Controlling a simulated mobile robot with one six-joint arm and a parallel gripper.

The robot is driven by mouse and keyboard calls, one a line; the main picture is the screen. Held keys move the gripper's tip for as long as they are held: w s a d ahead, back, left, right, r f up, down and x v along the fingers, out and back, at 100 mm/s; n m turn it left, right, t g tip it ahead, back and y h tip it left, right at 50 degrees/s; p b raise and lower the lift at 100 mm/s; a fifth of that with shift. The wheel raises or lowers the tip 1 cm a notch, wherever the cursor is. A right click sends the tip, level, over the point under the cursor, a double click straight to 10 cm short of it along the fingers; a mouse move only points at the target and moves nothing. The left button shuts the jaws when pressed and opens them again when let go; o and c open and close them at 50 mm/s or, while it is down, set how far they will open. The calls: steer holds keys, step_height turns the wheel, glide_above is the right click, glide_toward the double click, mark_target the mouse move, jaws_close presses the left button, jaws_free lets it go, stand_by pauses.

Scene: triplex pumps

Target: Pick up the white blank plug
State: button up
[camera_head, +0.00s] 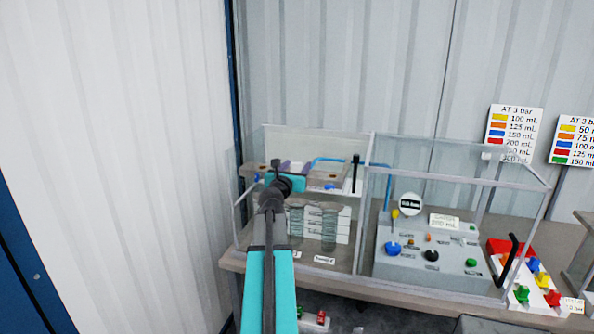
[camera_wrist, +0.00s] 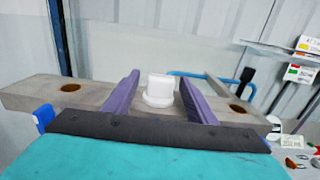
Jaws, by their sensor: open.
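The white blank plug (camera_wrist: 158,88) stands upright in the wrist view, with a wider round base and a narrower top. It is between the two purple fingers of my gripper (camera_wrist: 160,92), with a gap visible on both sides. My gripper is open, and its dark palm edge hides what is just in front of the plug. In the head view my gripper (camera_head: 293,167) reaches into the left clear case at its back. I cannot make out the plug there.
A grey block (camera_wrist: 30,97) with brown-rimmed holes lies around the plug. The clear case (camera_head: 370,135) has walls close to my arm. A control panel (camera_head: 425,270) with coloured knobs stands to the right. A blue pipe (camera_head: 340,159) runs behind the block.

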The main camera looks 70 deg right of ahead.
steer(key=c, duration=1.2)
steer(key=shift+o, duration=0.2)
steer(key=shift+r, duration=0.15)
steer(key=shift+r+p, duration=0.3)
steer(key=shift+r, duration=4.6)
